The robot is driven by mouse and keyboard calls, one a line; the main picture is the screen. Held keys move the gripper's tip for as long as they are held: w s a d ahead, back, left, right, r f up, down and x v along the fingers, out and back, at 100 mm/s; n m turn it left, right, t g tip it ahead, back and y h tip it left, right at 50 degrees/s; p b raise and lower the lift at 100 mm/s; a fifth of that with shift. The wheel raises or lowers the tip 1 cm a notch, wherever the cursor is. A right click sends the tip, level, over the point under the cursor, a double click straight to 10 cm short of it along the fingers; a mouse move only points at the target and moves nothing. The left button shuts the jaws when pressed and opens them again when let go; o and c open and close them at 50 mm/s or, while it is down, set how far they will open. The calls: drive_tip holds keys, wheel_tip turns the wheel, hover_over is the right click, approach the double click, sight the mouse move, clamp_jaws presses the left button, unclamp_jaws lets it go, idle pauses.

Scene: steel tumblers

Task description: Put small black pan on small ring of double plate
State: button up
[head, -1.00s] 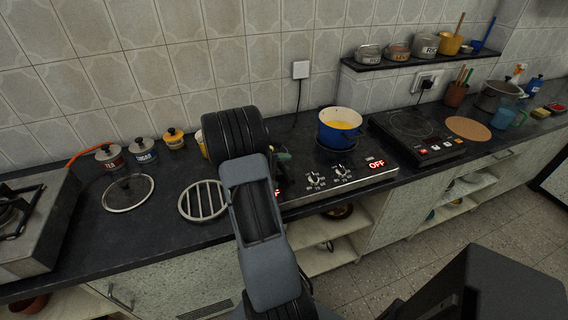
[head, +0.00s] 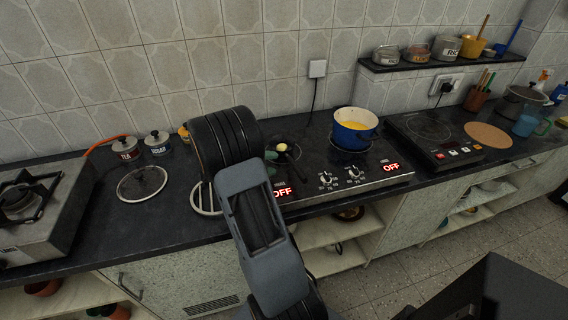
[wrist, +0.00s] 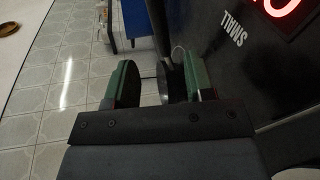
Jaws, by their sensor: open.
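The double plate (head: 342,187) is a steel-fronted unit with two knobs and red OFF displays. A small dark round pan-like thing (head: 291,155) with a yellow and white spot shows at its left part, just beyond my gripper; I cannot tell whether it rests on the small ring, which is hidden. My gripper (head: 270,163) is at the left end of the plate, partly hidden by my arm. In the wrist view, its green-padded fingers (wrist: 158,84) are apart. A thin dark disc edge shows between them, and it is unclear whether they touch it. The label SMALL is at the upper right.
A blue pot (head: 352,131) with yellow contents stands on the plate's right part. A round metal rack (head: 203,203) is partly behind my arm. A glass lid (head: 142,184) lies left of it. An induction cooker (head: 435,143) stands to the right. Jars (head: 125,150) line the wall.

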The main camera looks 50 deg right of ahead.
drive_tip(key=shift+v, duration=1.1)
drive_tip(key=shift+a+r, duration=0.2)
drive_tip(key=shift+a, duration=0.2)
drive_tip(key=s+a+r+n+t+y, duration=0.1)
drive_tip(key=a+t+y, duration=0.4)
drive_tip(key=a, duration=0.9)
drive_tip(key=s+a+r+n+t+y, duration=0.2)
drive_tip(key=s+a+t+y, duration=0.3)
drive_tip(key=a, duration=0.9)
drive_tip(key=r+t+y, duration=0.1)
drive_tip(key=y, duration=0.2)
drive_tip(key=shift+s+n, duration=0.15)
drive_tip(key=shift+n, duration=0.15)
drive_tip(key=shift+a+r, duration=0.15)
drive_tip(key=shift+r, duration=0.05)
drive_tip(key=shift+t, duration=0.3)
wheel_tip(320, 180, up, 5)
drive_tip(key=p, duration=0.4)
drive_tip(key=shift+f, duration=0.2)
drive_tip(key=shift+c, duration=0.6)
